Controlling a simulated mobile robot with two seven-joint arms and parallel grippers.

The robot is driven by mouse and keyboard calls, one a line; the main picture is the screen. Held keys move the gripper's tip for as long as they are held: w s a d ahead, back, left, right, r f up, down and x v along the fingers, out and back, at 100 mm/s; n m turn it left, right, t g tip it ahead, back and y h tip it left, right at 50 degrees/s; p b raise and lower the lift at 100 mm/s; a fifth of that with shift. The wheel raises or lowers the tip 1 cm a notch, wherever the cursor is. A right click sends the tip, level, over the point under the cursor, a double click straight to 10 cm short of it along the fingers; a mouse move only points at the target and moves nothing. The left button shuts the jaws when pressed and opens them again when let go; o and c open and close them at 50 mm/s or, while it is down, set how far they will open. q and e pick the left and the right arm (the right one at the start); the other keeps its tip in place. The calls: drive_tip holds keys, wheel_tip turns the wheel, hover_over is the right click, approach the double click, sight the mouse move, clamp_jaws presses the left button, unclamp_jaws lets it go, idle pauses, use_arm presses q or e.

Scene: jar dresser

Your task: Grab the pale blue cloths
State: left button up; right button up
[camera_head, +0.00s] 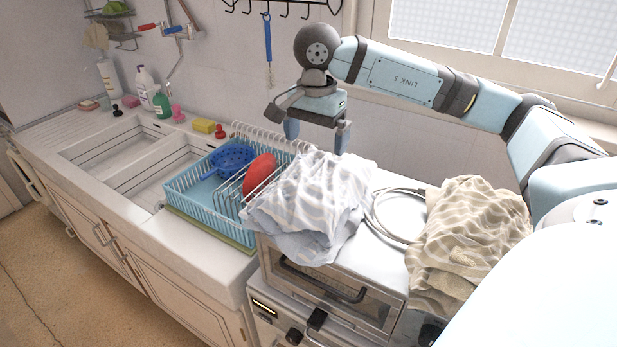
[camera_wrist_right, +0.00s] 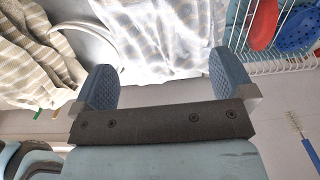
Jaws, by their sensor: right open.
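A pale blue and white striped cloth (camera_head: 313,203) lies crumpled on the left part of the oven top and hangs over its front edge. In the right wrist view the cloth (camera_wrist_right: 160,42) lies beyond and between my fingers. My right gripper (camera_head: 318,136) is above and behind the cloth in the head view, with its fingers pointing down. The right gripper (camera_wrist_right: 160,88) is open and empty in the wrist view. A beige striped cloth (camera_head: 468,235) lies on the right part of the oven top. My left gripper is not in view.
The oven (camera_head: 325,285) stands right of the sink counter, with a looped cable (camera_head: 378,215) between the cloths. A blue dish rack (camera_head: 207,205) with a blue colander (camera_head: 231,160) and a red dish (camera_head: 259,173) stands left of the cloth. Hooks and a brush (camera_head: 268,45) hang on the back wall.

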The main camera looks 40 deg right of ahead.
sight(315, 180)
drive_tip(key=shift+f+b, duration=0.35)
drive_tip(key=shift+f, duration=0.1)
wheel_tip(315, 180, down, 7)
drive_tip(key=b, duration=0.4)
drive_tip(key=shift+f, duration=0.6)
wheel_tip(315, 180, down, 5)
drive_tip(key=shift+w+d+r+b, duration=0.1)
drive_tip(key=shift+w+r+b, duration=0.05)
drive_tip(key=shift+b, duration=0.9)
drive_tip(key=shift+r, duration=0.1)
drive_tip(key=c, duration=0.9)
